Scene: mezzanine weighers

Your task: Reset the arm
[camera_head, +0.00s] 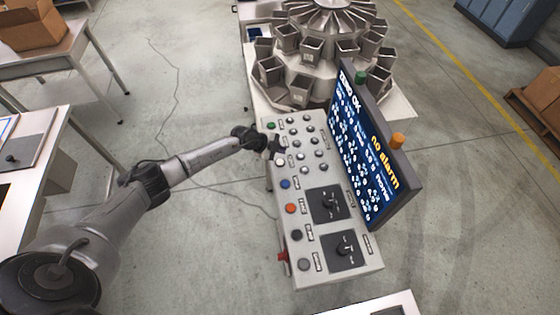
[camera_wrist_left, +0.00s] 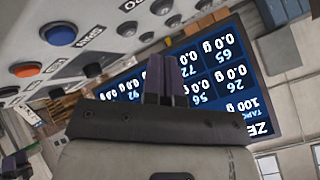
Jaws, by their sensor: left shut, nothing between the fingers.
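My left arm comes in from the left in the head view. Its left gripper (camera_head: 277,146) is at the left edge of the control panel (camera_head: 272,168), beside the rows of round pale buttons. Whether it touches the panel cannot be told. In the left wrist view the fingers of the left gripper (camera_wrist_left: 165,78) are together with nothing between them. Beyond them are the panel's blue button (camera_wrist_left: 59,35), orange button (camera_wrist_left: 26,69) and the screen (camera_wrist_left: 262,112). My right gripper is not in view.
A monitor (camera_head: 370,150) reading "ZERO OK" and "no alarm" stands along the panel's right side. Two dark rotary switches (camera_head: 328,204) sit low on the panel. A multi-bucket weigher (camera_head: 325,50) stands behind. Tables (camera_head: 45,65) line the left. Open floor (camera_head: 205,90) lies between.

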